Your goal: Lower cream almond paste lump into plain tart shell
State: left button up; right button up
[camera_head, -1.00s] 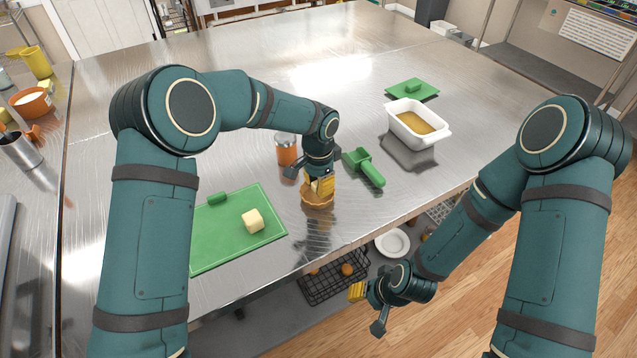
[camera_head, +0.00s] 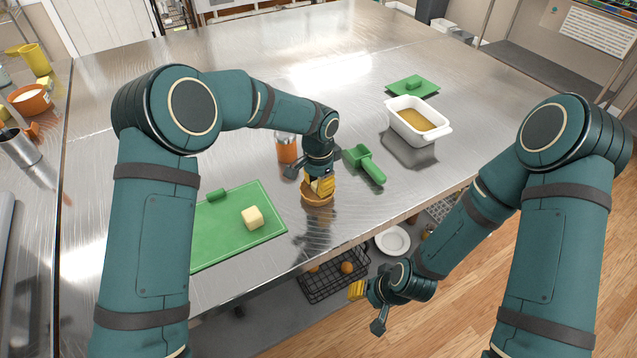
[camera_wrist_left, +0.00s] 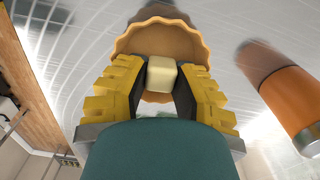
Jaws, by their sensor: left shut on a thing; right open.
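In the left wrist view, a cream almond paste lump (camera_wrist_left: 161,74) sits between the yellow fingers of my left gripper (camera_wrist_left: 160,88), which is shut on it. The plain tart shell (camera_wrist_left: 158,38), tan with a fluted rim, lies beyond the lump. In the head view, the tart shell (camera_head: 317,193) stands on the steel table and my left gripper (camera_head: 320,184) points down right over it. I cannot tell whether the lump touches the shell's floor. My right gripper (camera_head: 367,308) is open and empty, off the table's front edge.
A second cream lump (camera_head: 252,218) lies on a green board (camera_head: 212,243) to the left. An orange-banded jar (camera_head: 286,149) stands behind the shell, also seen in the wrist view (camera_wrist_left: 293,98). A green scoop (camera_head: 365,165) and a white tub (camera_head: 417,122) are to the right.

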pick_arm(q)
jog(key=o, duration=0.9)
